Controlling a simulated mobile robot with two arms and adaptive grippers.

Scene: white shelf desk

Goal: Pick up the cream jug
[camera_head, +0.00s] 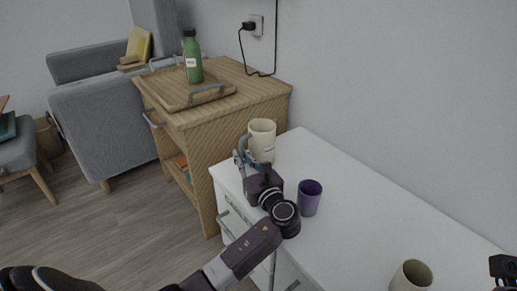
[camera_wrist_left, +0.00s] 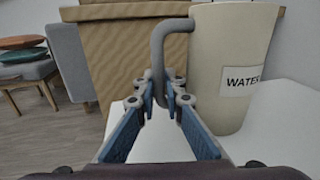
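The cream jug (camera_head: 262,141) stands upright at the far left end of the white desk. In the left wrist view the jug (camera_wrist_left: 222,55) fills the upper right and bears a "WATER" label. Its grey handle (camera_wrist_left: 158,65) points left, toward the gripper. My left gripper (camera_head: 243,160) is at the handle side of the jug. In the left wrist view the fingertips of the left gripper (camera_wrist_left: 161,92) sit on both sides of the handle and look closed on it. I cannot tell whether the jug's base touches the desk. My right gripper is not clearly seen.
A purple cup (camera_head: 310,198) stands on the white desk (camera_head: 365,210) close to my left wrist. A beige cup (camera_head: 412,276) is at the near edge of view. An unclear black object (camera_head: 503,268) is at the right edge. A wooden cabinet (camera_head: 230,125) holds a tray (camera_head: 180,97) and green bottle (camera_head: 192,62).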

